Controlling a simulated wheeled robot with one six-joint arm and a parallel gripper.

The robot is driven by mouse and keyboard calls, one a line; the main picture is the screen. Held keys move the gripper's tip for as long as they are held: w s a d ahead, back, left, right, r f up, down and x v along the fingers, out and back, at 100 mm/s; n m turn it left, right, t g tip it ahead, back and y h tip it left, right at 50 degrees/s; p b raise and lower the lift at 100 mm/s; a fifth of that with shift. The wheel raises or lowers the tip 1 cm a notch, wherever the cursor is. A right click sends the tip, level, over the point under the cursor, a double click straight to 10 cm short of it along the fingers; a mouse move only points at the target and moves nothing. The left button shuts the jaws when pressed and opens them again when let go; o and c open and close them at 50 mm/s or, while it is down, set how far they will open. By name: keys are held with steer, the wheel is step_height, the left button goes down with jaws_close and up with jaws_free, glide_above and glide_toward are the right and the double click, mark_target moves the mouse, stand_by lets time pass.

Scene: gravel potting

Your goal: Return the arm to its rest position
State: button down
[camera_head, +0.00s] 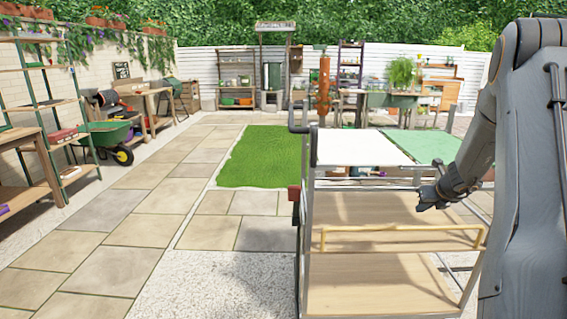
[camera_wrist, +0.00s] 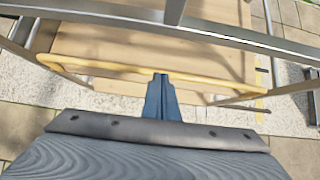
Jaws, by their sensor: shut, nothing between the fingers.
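My arm comes down along the right side of the body camera view, bent, with my gripper (camera_head: 428,197) in front of the cart (camera_head: 395,290). In that view the gripper is small and dark, and it hangs near the cart's upper wooden shelf. The wrist view shows my gripper (camera_wrist: 161,82) as one dark blue-grey shape with its fingers together. It is shut and holds nothing. A yellow rail (camera_wrist: 205,78) on the cart passes just beyond the fingertips in the wrist view. I cannot tell whether they touch.
The cart's top carries a white panel (camera_head: 360,148) and a green panel (camera_head: 428,145). A green wheelbarrow (camera_head: 105,135) and shelving (camera_head: 45,100) stand on the left. Paving (camera_head: 130,235) on the left is open. Potting benches line the back wall.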

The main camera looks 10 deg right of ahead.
steer(key=s+a+r+n+g+y, duration=0.15)
steer(key=s+a+n, duration=0.35)
steer(key=a, duration=0.5)
steer(key=s+a+r+n+g+y, duration=0.1)
steer(key=s+a+r+n, duration=0.15)
steer(key=a+n, duration=0.65)
steer(key=s+a+r+n+g+y, duration=0.1)
steer(key=s+a+n, duration=0.4)
steer(key=a, duration=0.5)
steer(key=s+a+n+g, duration=0.1)
steer(key=s+a+n, duration=0.2)
steer(key=s+n, duration=0.3)
steer(key=s+a+n+g+h, duration=0.1)
steer(key=s+a+n, duration=0.3)
steer(key=s, duration=0.5)
steer(key=s+a+n+g+h, duration=0.1)
steer(key=s+a+n, duration=0.3)
steer(key=s+n, duration=0.4)
steer(key=shift+r+n+g, duration=0.15)
steer(key=shift+n+g, duration=0.15)
steer(key=shift+g, duration=0.35)
steer(key=shift+d, duration=0.1)
